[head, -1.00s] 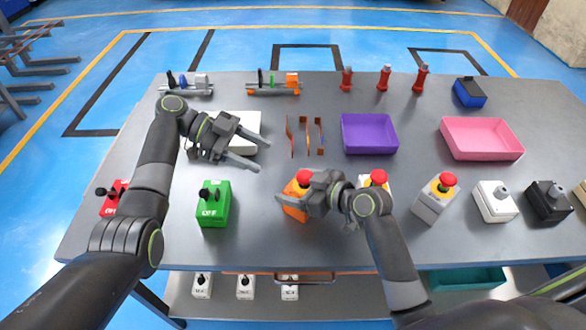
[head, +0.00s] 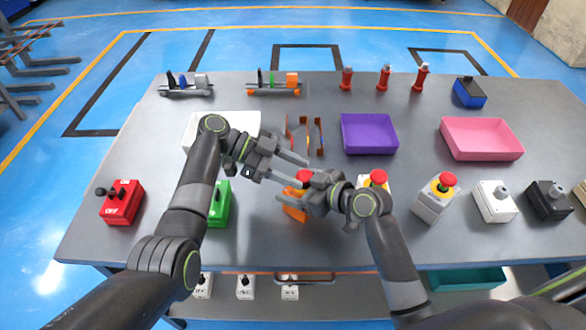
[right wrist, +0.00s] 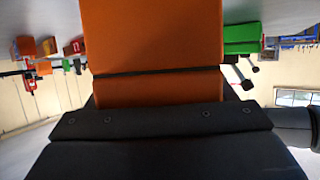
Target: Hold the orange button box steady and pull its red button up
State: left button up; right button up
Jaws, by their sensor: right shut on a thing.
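The orange button box (head: 294,213) stands on the grey table, mostly covered by my right gripper in the head view. Its red button (head: 304,176) shows on top, partly hidden. My right gripper (head: 290,196) is shut on the box body; in the right wrist view the orange box (right wrist: 155,45) fills the space before the gripper (right wrist: 160,115). My left gripper (head: 307,170) is open, its two fingers apart, just above and left of the red button. I cannot tell if it touches the button.
A green box (head: 219,205) and a red box (head: 122,203) stand to the left. A grey box (head: 436,200) with a red button stands to the right, with another red-buttoned box (head: 378,180) close to my right arm. Behind are bent copper strips (head: 319,136) and a purple tray (head: 369,134).

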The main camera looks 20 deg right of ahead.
pick_arm(q)
grip_shut()
jog(key=shift+r, duration=0.7)
jog(key=shift+o, duration=1.5)
grip_release()
jog(key=v, duration=1.2)
pick_arm(e)
jog(key=o, duration=1.1)
jog(key=shift+o, duration=0.2)
